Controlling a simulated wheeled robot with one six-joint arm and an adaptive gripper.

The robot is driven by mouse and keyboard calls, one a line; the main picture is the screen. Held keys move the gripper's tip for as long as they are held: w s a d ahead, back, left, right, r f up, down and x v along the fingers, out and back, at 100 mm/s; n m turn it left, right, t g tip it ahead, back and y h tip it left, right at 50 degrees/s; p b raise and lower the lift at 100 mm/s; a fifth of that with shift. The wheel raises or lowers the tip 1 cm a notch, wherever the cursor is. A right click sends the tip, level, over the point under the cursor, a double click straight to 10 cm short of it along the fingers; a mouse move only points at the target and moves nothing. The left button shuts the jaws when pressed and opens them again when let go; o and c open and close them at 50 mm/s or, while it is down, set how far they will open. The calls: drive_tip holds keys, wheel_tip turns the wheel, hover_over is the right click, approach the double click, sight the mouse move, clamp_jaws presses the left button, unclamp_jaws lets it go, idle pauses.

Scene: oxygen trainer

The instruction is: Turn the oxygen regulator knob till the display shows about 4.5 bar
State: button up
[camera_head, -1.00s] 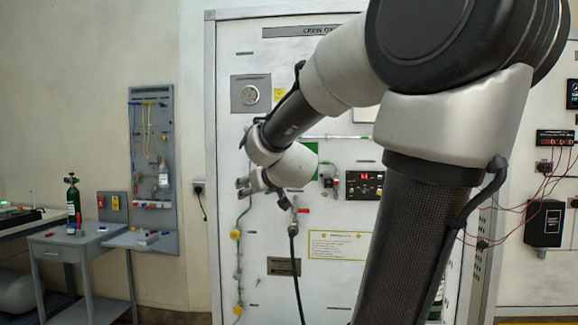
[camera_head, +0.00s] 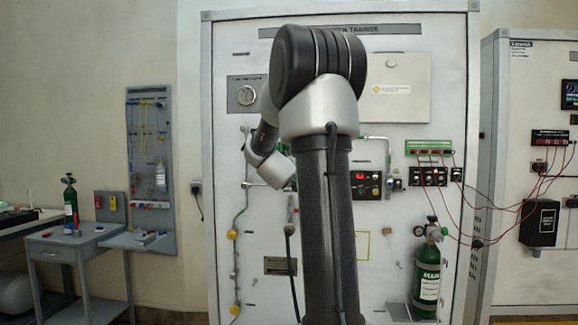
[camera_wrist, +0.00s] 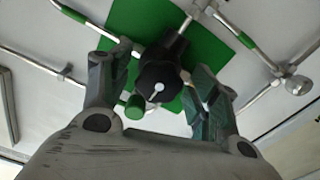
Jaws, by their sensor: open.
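In the wrist view a black knob (camera_wrist: 162,80) with a white pointer mark stands in front of a green plate (camera_wrist: 135,20). My gripper (camera_wrist: 160,82) is open, with one finger on each side of the knob. A gap shows on the right; on the left I cannot tell whether the finger touches it. In the head view my own arm hides the gripper and the knob. The panel with a small red display (camera_head: 359,176) shows just right of my arm; its digits are too small to read.
A small green cylinder (camera_wrist: 135,106) sits close to the left finger. Metal pipes (camera_wrist: 265,60) run around the plate, with a round metal fitting (camera_wrist: 298,85) at right. A green oxygen bottle (camera_head: 428,280) and red cables (camera_head: 478,212) are right of my arm.

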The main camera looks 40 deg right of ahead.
drive_tip(key=c, duration=1)
drive_tip(key=shift+m, duration=0.4)
drive_tip(key=m, duration=0.6)
drive_tip(key=shift+m, duration=0.3)
drive_tip(key=m, duration=0.6)
drive_tip(key=shift+m, duration=0.3)
drive_tip(key=o, duration=1)
